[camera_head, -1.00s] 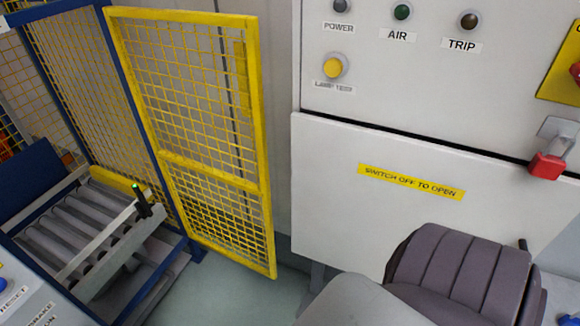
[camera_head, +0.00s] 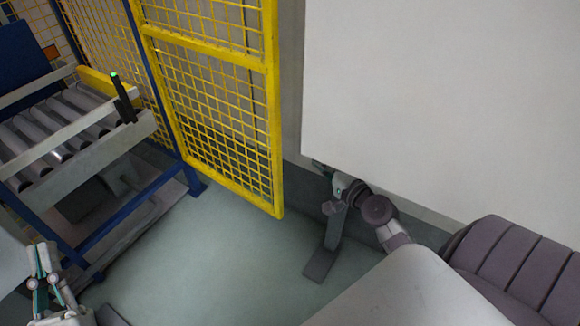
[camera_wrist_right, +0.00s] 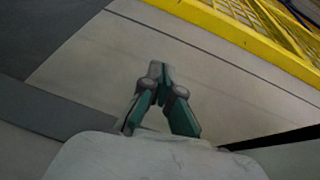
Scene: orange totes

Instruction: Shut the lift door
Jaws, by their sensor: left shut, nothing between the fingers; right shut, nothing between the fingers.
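The lift door, a yellow-framed mesh panel (camera_head: 278,140), stands swung out from a blue post (camera_head: 148,85); its top is cut off by the picture edge. Its yellow frame also shows in the right wrist view (camera_wrist_right: 250,50). My right gripper (camera_head: 318,164) is shut and empty, low beside the white cabinet and a little right of the door's free edge, with a gap between. Its closed fingers (camera_wrist_right: 161,72) show in the wrist view, not touching the door. My left gripper (camera_head: 42,250) is shut and empty at the lower left, away from the door.
The white cabinet (camera_head: 430,100) fills the right side, close to my right arm. The pale green floor (camera_head: 220,260) in front of the door is clear.

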